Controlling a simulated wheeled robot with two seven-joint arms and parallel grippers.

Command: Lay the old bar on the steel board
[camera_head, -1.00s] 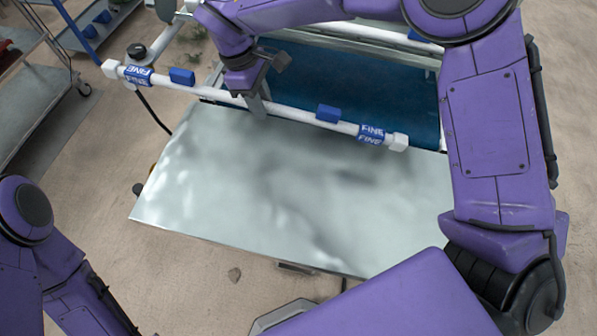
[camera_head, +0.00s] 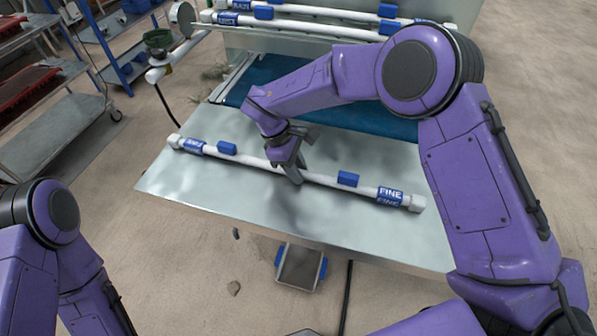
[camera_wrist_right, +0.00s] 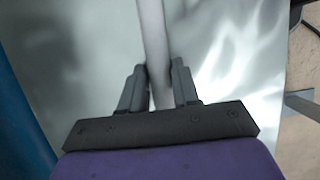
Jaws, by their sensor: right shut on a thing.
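The old bar (camera_head: 323,180) is a long white tube with blue FINE labels, blue blocks and white end caps. It lies lengthwise over the steel board (camera_head: 215,212), a bright flat metal sheet, on it or very close above it; I cannot tell which. My right gripper (camera_head: 291,172) is shut on the bar near its middle. In the right wrist view the white bar (camera_wrist_right: 152,40) runs between the two dark fingers (camera_wrist_right: 159,90), with the board behind it. Of my left arm only links show at the lower left; its gripper is out of view.
Behind the board is a blue belt (camera_head: 350,123). Further back are more white bars with blue labels (camera_head: 300,22) on the machine. A cart with red trays (camera_head: 28,88) stands at the left. A small plate with blue sides (camera_head: 300,267) is below the board's front edge.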

